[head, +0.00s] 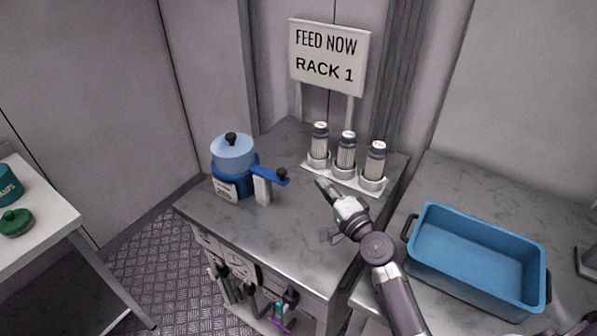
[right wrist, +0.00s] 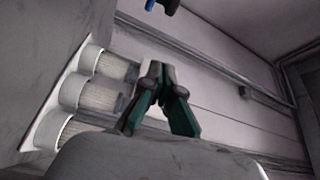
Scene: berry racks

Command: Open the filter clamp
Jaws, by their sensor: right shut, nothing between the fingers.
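A blue filter housing (head: 234,178) with a lighter blue lid and black knob stands on the grey counter. A blue and black piece (right wrist: 161,5), seemingly the lever end, is cut off by the top edge there. My left gripper is not in view.
Three clear cylinders in white holders (head: 344,170) stand on the counter just behind my right gripper. A blue tray (head: 480,255) lies on the right-hand counter. A sign reading "FEED NOW RACK 1" (head: 328,57) stands behind. The counter's front middle is clear.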

